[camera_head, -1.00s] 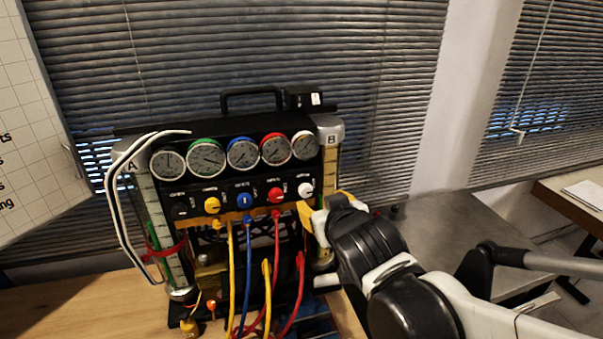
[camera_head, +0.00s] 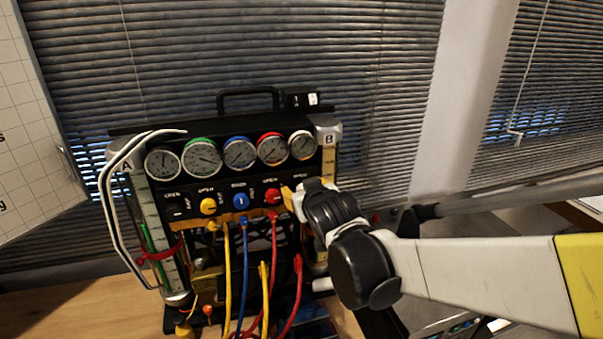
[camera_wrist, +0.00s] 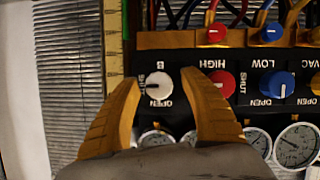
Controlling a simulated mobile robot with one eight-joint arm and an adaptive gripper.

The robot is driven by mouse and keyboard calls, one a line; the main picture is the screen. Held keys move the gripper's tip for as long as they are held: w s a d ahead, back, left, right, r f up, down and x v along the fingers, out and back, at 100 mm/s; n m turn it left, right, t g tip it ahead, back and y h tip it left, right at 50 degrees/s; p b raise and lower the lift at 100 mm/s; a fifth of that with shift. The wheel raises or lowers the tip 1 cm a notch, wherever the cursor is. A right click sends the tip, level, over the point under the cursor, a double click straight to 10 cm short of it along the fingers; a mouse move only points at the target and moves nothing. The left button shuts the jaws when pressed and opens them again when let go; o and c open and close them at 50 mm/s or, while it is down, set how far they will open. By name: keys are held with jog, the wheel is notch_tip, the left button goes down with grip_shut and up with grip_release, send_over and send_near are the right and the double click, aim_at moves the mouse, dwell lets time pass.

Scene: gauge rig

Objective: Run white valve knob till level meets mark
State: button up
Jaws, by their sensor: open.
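The rig (camera_head: 262,178) stands on the table with a row of gauges over a row of coloured knobs. In the wrist view the white knob (camera_wrist: 157,78) shows upside down, with OPEN and SHUT marks and the letter B beside it. My gripper (camera_wrist: 161,82) is open, its yellow fingers on either side of the white knob in that view; contact cannot be told. In the head view my gripper (camera_head: 291,197) hides the white knob. Sight tube B (camera_head: 328,165), with a yellowish scale, stands at the rig's right side. Its level and mark are too small to read.
The red knob (camera_wrist: 222,82) sits close beside my right-hand finger in the wrist view. The blue knob (camera_head: 241,201) and yellow knob (camera_head: 208,206) lie further left. Yellow, blue and red hoses (camera_head: 270,270) hang below. Sight tube A (camera_head: 160,240) stands at left.

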grip_shut()
jog(key=n+h+b, duration=0.1)
jog(key=n, duration=0.2)
jog(key=shift+a+f+t+h, duration=0.1)
jog(key=shift+t+h, duration=0.3)
jog(key=n+t+h+b, duration=0.1)
jog(key=n+b, duration=0.1)
jog(key=n, duration=0.1)
jog(key=shift+n+h, duration=0.3)
jog(key=shift+h, duration=0.1)
jog(key=n+t+h+b, duration=0.1)
jog(key=n+b, duration=0.2)
jog(key=shift+f+n+t, duration=0.1)
jog(key=shift+n+t, duration=0.2)
jog(key=shift+t, duration=0.1)
jog(key=shift+n+t+b, duration=0.7)
jog(key=shift+n+b, duration=0.35)
jog(key=shift+n, duration=0.85)
